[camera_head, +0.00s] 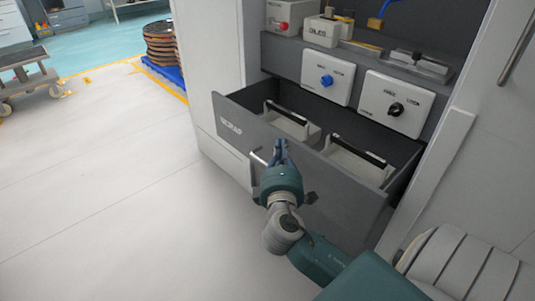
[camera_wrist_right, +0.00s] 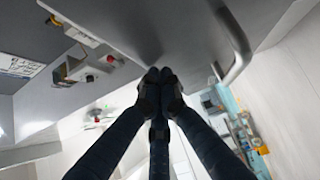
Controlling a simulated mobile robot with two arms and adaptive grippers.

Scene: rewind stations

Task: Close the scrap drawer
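The drawer's bar handle (camera_head: 258,158) is partly hidden by my right gripper (camera_head: 281,150). In the right wrist view the fingers of my right gripper (camera_wrist_right: 160,76) are drawn together with nothing seen between them. Their tips are at or close to the drawer front (camera_wrist_right: 135,25); contact is unclear. The handle (camera_wrist_right: 240,48) is to the right of the fingers, not between them. My left gripper is not in view.
Two white panels with a blue knob (camera_head: 326,80) and a black knob (camera_head: 396,108) sit above the drawer. A stack of brown reels (camera_head: 161,44) on a blue pallet and a cart (camera_head: 28,72) stand at the left. The floor left of the drawer is clear.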

